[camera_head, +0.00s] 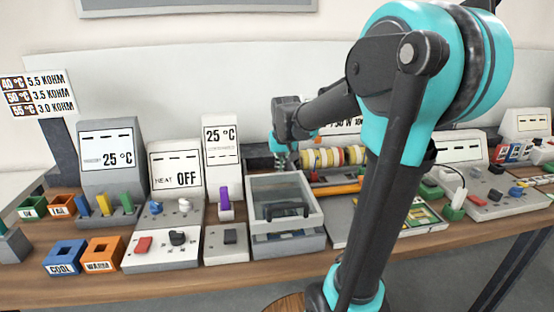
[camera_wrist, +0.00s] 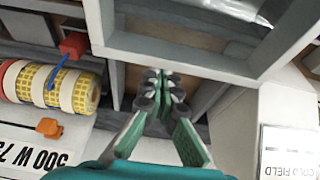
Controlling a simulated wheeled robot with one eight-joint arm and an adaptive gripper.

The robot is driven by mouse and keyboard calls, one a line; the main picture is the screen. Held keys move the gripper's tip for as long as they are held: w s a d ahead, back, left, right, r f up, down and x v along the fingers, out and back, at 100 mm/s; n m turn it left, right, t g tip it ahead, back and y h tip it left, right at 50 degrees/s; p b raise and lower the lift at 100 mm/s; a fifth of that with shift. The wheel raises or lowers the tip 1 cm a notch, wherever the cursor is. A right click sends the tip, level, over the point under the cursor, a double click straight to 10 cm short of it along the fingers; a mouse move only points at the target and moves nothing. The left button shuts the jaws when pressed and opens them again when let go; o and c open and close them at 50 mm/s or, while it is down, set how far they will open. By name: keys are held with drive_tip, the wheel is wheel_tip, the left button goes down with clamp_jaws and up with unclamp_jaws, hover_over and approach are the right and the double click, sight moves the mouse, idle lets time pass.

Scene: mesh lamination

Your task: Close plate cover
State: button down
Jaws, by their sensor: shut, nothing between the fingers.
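The plate cover (camera_head: 313,215) is a light grey frame with a clear window and a dark handle (camera_head: 285,211), over a grey base box (camera_head: 290,247). I cannot tell if it lies fully flat on the base. My gripper (camera_head: 284,164) is just behind the cover's back edge. In the wrist view, my gripper (camera_wrist: 160,85) is shut and empty, pointing at the gap beside the grey frame (camera_wrist: 180,58). Whether the fingertips touch the frame is unclear. The handle is out of the wrist view.
A roll with yellow and white bands (camera_head: 333,157) lies behind and right of the box; it also shows in the wrist view (camera_wrist: 50,88). A display block reading 25 °C (camera_head: 221,155) stands to the left. Control panels and small bins crowd the table.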

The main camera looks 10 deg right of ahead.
sight(282, 176)
drive_tip(key=s, duration=0.3)
drive_tip(key=shift+s, duration=0.2)
drive_tip(key=shift+s+f, duration=0.1)
drive_tip(key=shift+s, duration=0.2)
